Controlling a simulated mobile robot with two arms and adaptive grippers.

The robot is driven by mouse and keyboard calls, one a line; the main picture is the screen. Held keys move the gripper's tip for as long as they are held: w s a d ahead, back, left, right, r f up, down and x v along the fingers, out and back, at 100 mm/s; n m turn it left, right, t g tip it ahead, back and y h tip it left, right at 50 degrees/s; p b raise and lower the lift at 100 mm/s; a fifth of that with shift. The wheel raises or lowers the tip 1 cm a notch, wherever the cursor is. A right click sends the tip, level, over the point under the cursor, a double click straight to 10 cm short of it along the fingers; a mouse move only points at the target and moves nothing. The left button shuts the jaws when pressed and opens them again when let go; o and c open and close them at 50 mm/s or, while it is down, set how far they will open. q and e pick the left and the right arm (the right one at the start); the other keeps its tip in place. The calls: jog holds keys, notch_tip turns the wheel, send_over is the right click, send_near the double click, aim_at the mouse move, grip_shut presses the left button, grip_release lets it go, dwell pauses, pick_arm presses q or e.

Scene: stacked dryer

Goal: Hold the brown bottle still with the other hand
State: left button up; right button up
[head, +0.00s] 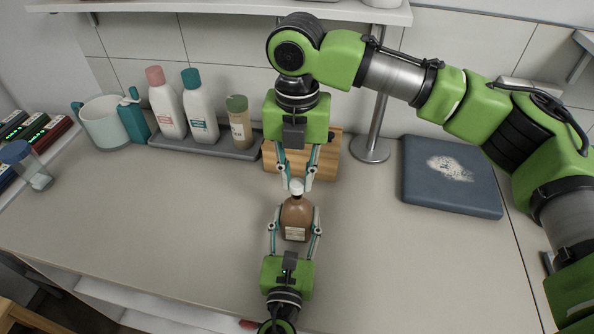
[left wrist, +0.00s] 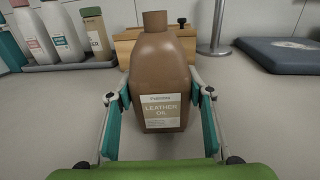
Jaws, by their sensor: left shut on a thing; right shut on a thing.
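The brown bottle (head: 295,217) stands upright on the counter; its label reads "Leather oil" in the left wrist view (left wrist: 160,75). My left gripper (head: 296,212) is shut on the bottle's body, one finger on each side; its fingers also flank the bottle in the left wrist view (left wrist: 159,92). My right gripper (head: 297,185) points down above the bottle and is shut on the white cap (head: 296,187). In the left wrist view the bottle's brown neck is bare, and neither the cap nor my right gripper shows there.
A wooden block (head: 328,160) stands behind the grippers. A grey tray (head: 215,146) with several bottles, a mug (head: 105,124) and a teal bottle (head: 133,118) are at the back left. A blue-grey slab (head: 450,185) lies at right. The counter beside the bottle is clear.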

aim_at(297, 216)
dwell(0.5)
jog(key=shift+f, duration=0.9)
jog(key=shift+f, duration=0.5)
